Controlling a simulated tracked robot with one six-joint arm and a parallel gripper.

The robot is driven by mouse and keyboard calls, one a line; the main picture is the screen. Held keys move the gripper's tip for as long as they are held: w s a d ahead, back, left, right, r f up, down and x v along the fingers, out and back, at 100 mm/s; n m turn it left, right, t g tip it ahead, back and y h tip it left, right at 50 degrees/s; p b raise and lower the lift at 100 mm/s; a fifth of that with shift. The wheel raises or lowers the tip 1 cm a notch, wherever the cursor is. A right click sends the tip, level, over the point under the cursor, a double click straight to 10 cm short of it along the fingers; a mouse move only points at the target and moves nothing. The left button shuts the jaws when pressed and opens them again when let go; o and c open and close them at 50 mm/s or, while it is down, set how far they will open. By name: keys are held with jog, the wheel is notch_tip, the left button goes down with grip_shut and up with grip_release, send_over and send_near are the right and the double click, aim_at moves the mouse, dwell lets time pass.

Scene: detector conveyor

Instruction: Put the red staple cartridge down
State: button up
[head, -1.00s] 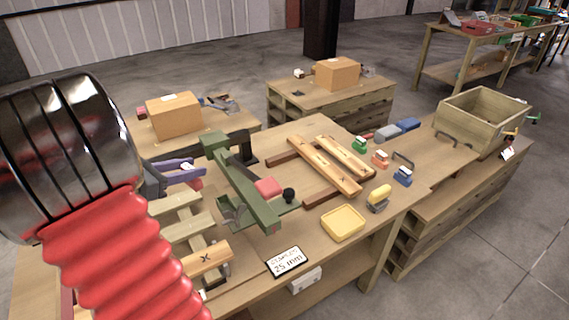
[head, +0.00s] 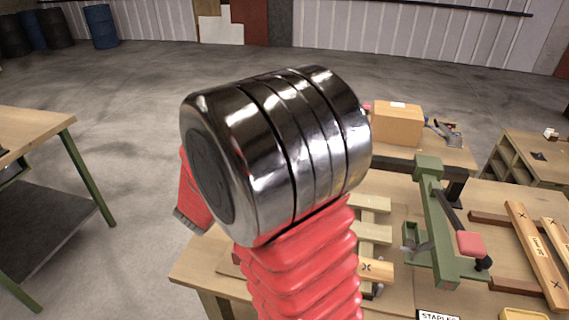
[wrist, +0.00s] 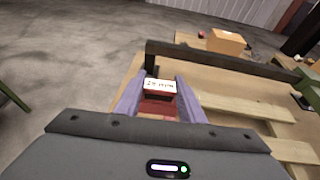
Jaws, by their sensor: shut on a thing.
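The red staple cartridge (wrist: 158,106) shows in the wrist view, with a white label on top that seems to read "25 mm". My gripper (wrist: 161,92) has its purple fingers shut on it, one on each side. It is held near the left edge of the wooden bench, in front of a dark bar. Whether the cartridge touches anything below cannot be told. In the head view, my arm hides the gripper and the cartridge.
The bench (head: 405,293) carries a green lever tool (head: 437,225) with a red pad, pale slats and marked wooden bars. A sign reading "STAPLES" (head: 437,316) is cut off at the bottom. A cardboard box (head: 398,125) stands behind. Another table (head: 35,135) is at left, with open floor between.

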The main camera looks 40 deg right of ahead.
jog(key=w+a+f+n+t+y, duration=0.2)
jog(key=a+n+y, duration=0.1)
jog(key=a, duration=0.9)
jog(key=w+a+f+n+t+y, duration=0.2)
jog(key=a+f+n+t+y, duration=0.1)
jog(key=a, duration=0.9)
jog(key=shift+n+y, duration=0.7)
jog(key=shift+n, duration=0.1)
jog(key=shift+s+a, duration=0.1)
jog(key=shift+s, duration=0.05)
